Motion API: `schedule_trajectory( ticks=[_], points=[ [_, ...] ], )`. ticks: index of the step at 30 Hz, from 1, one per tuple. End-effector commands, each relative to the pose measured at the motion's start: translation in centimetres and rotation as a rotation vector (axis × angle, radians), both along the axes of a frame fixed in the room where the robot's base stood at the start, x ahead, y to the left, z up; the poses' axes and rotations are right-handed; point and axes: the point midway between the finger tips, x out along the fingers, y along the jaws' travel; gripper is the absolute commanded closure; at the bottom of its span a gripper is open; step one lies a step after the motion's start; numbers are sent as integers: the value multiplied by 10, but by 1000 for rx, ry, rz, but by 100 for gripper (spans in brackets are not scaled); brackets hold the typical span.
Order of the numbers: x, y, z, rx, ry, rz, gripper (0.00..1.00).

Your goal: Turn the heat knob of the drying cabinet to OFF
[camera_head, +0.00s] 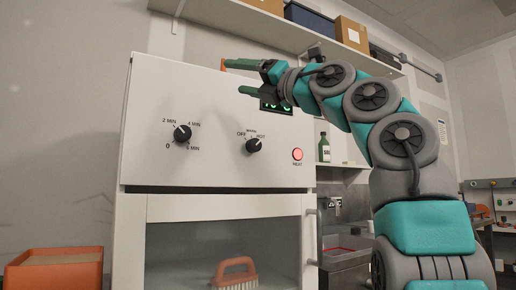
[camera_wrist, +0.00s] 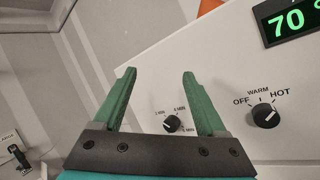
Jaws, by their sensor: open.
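The white drying cabinet (camera_head: 215,110) faces me. Its black heat knob (camera_head: 254,145) is at the right of the front panel, under OFF, WARM and HOT marks. The knob also shows at the right in the wrist view (camera_wrist: 266,117), its white pointer turned up and right toward HOT. The green display (camera_wrist: 291,20) reads 70°; my gripper partly covers it in the head view. The red HEAT lamp (camera_head: 297,154) looks lit. My gripper (camera_head: 246,77) is open and empty near the panel's top edge, above the knob and apart from it. Its green fingers (camera_wrist: 159,75) point away from the knob.
A timer knob (camera_head: 182,133) with minute marks sits left of the heat knob. Below is a glazed door with an orange brush (camera_head: 235,266) behind it. An orange bin (camera_head: 55,270) stands at the left. A shelf (camera_head: 270,28) with boxes runs above. Space before the panel looks clear.

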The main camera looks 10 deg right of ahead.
Motion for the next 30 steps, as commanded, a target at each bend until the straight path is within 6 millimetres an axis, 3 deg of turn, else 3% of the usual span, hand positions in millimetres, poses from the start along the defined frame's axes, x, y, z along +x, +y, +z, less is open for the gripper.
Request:
schedule_trajectory(
  ticks=[6, 12, 15, 20, 30],
  points=[
    [25, -30, -72, -324, 80, -230, 26],
    [36, -69, -109, -458, 154, -390, 26],
    [38, -79, -116, -481, 172, -428, 26],
    [48, -79, -118, -490, 181, -442, 26],
    [95, -62, -116, -489, 179, -439, 26]
  ],
)
